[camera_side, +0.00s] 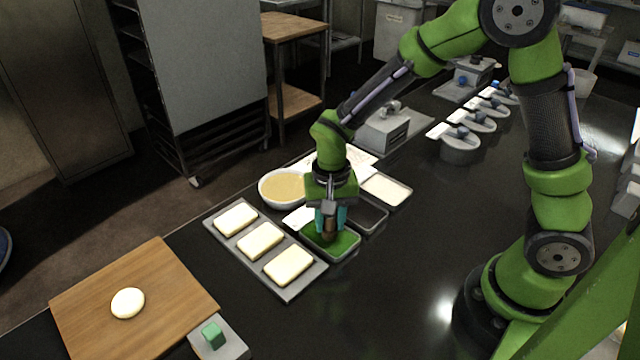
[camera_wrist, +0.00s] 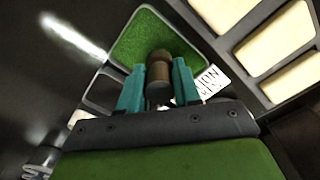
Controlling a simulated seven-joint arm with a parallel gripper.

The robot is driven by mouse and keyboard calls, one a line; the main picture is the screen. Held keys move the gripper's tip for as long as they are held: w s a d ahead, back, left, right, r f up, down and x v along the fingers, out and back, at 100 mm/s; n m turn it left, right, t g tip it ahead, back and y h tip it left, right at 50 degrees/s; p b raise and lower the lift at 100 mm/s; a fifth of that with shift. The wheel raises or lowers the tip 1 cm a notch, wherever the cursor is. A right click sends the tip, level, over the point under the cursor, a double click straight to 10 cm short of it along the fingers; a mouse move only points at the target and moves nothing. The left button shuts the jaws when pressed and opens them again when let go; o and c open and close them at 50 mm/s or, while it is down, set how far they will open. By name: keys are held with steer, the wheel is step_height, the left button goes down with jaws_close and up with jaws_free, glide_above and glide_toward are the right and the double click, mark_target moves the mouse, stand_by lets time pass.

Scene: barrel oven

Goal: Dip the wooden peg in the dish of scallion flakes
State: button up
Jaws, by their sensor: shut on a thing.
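The dish of scallion flakes (camera_side: 345,246) is a small grey rectangular dish filled with green flakes. It also shows at the top of the wrist view (camera_wrist: 150,40). The brown wooden peg (camera_wrist: 158,72) is held between the teal fingertips of my gripper (camera_wrist: 158,88). In the side view my gripper (camera_side: 331,221) points down over the dish, with the peg (camera_side: 330,230) between its fingers. The peg's lower end is at or just above the flakes; I cannot tell whether it touches them.
A grey tray with three pale dough slabs (camera_side: 260,240) lies left of the dish. Behind are a bowl of tan liquid (camera_side: 283,187), a dark empty-looking dish (camera_side: 371,216) and a dish of white stuff (camera_side: 386,189). A wooden board (camera_side: 160,280) with a dough ball is front left.

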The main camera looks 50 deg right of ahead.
stand_by(0.5)
steer(key=shift+r, duration=3.45)
